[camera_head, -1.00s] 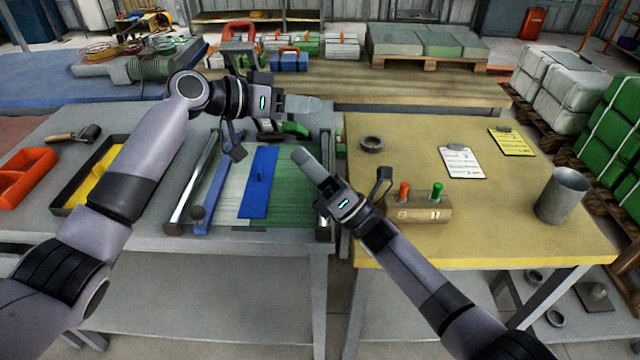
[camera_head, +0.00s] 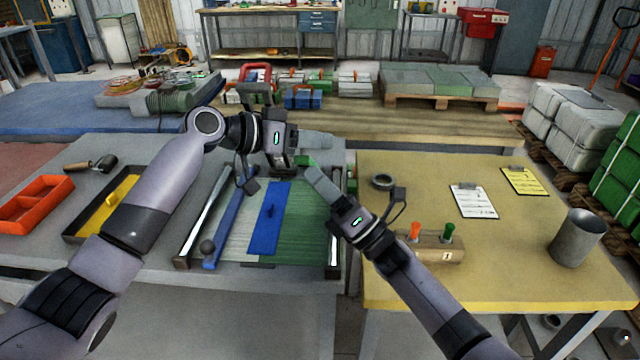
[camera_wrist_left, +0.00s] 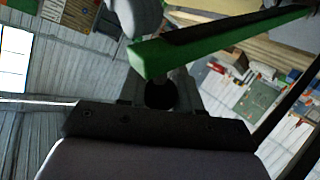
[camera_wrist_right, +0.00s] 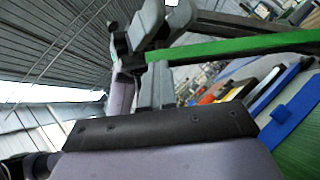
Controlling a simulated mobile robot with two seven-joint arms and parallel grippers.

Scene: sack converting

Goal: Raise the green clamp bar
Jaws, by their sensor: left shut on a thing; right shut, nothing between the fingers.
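The green clamp bar (camera_wrist_left: 200,45) runs slantwise across the left wrist view. In the head view only a short green piece of it (camera_head: 305,161) shows beside my left gripper (camera_head: 322,142). That gripper is shut on the bar, above the far part of the bench. My right gripper (camera_head: 316,174) is shut and empty, pointing up and left near the bar's right end. In the right wrist view a long green bar (camera_wrist_right: 240,46) crosses close by the grey fingers; I cannot tell whether they touch it. My arms hide most of the bar in the head view.
Below lie a blue plate (camera_head: 270,218) on green-striped sheet and a blue rail with a knob (camera_head: 231,205). An orange bin (camera_head: 35,207) and a dark tray (camera_head: 85,228) stand left. A block with two buttons (camera_head: 435,247) and a metal cup (camera_head: 577,238) stand on the yellow table.

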